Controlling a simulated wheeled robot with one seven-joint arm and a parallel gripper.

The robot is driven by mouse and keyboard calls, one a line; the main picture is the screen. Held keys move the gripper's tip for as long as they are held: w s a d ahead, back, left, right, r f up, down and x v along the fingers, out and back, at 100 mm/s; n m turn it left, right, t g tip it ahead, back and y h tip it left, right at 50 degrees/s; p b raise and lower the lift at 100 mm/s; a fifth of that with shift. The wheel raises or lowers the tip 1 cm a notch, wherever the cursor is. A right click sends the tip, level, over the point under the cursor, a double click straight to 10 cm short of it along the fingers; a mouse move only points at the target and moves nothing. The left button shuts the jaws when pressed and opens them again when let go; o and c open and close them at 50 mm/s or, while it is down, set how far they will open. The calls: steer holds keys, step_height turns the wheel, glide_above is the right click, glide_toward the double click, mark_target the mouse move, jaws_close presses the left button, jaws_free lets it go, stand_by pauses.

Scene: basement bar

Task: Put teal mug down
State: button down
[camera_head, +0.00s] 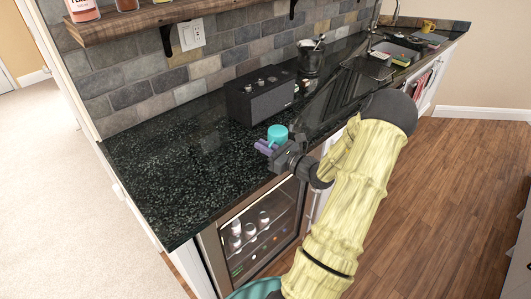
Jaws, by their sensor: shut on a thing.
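The teal mug (278,132) is at the tip of my gripper (268,146), over the dark speckled counter (165,165) near its front edge. My gripper is shut on the mug, with its purple fingers at the mug's lower left side. The mug looks roughly upright. I cannot tell whether its base touches the counter, as the gripper hides its lower part.
A black speaker (261,94) stands just behind the mug. An ice bucket (311,57) stands further right, before the sink (370,67). The counter to the left is clear. A glass-door fridge (262,232) is below. A wooden shelf (150,17) hangs above.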

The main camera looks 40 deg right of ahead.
step_height(320, 180, up, 6)
steer(key=shift+r, duration=0.25)
steer(key=shift+w, duration=0.1)
stand_by(0.4)
steer(key=w+d+r+m+h+p, duration=0.1)
steer(key=w+d+m+h+p, duration=0.1)
steer(key=w+d+m+h, duration=0.2)
steer(key=w+d+h, duration=0.2)
steer(key=d, duration=0.1)
steer(key=shift+p, duration=0.3)
